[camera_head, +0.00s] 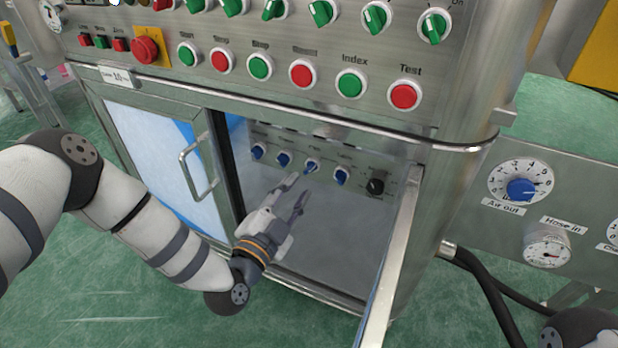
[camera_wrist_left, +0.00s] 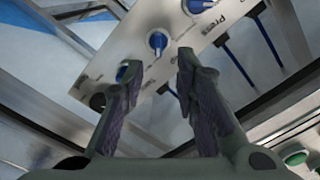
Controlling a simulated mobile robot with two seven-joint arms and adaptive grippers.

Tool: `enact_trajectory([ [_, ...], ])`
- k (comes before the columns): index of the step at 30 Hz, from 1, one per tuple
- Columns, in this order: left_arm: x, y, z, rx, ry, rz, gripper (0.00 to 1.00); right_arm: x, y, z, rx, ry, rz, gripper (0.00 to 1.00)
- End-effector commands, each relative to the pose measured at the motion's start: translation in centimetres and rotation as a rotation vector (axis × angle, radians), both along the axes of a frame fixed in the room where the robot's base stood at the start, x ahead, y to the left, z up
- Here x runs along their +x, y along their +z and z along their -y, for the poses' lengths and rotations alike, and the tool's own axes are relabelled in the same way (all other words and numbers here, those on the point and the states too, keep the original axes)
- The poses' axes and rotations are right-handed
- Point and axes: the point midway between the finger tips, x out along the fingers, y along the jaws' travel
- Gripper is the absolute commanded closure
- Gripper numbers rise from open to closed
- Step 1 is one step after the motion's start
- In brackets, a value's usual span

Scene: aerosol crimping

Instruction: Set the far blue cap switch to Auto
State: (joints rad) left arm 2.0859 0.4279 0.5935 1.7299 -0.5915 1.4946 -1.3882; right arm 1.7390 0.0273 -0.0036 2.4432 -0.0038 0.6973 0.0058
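A row of blue switches sits on a metal panel (camera_head: 268,143) inside the open lower cabinet. They include the leftmost blue switch (camera_head: 257,152), a second (camera_head: 284,159), a third (camera_head: 311,166) and the rightmost blue switch (camera_head: 341,176). The labels above them are too small to read in the head view. My left gripper (camera_head: 299,184) reaches into the cabinet, open and empty, in front of the row and apart from it. In the left wrist view a blue switch (camera_wrist_left: 158,40) shows just beyond the open fingers (camera_wrist_left: 160,62); another (camera_wrist_left: 122,72) is partly hidden by a finger. My right gripper is out of view.
A black knob (camera_head: 376,185) ends the row at the right. The open cabinet door edge (camera_head: 392,255) stands right of my gripper. A door with a handle (camera_head: 190,172) is at the left. Above are green switches and push buttons (camera_head: 303,73). The cabinet floor is clear.

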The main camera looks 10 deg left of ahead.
Motion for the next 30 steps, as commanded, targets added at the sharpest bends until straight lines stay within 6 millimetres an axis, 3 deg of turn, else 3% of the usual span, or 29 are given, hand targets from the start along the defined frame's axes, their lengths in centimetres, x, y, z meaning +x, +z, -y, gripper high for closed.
enact_trajectory([
  [6,4.9,-0.6,0.9,-0.001,0.001,-0.005,0.72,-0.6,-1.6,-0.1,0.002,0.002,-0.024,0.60],
  [10,6.4,-0.5,1.3,-0.002,0.000,-0.008,0.72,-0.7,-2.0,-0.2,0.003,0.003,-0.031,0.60],
  [19,6.9,-0.2,1.4,-0.002,-0.001,-0.007,0.72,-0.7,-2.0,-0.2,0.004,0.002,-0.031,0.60],
  [23,6.9,-0.2,1.4,-0.002,-0.001,-0.008,1.00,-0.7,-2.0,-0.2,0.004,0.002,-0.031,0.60],
  [30,6.9,-0.2,1.4,-0.003,-0.001,-0.008,1.00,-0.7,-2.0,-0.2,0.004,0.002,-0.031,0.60],
])
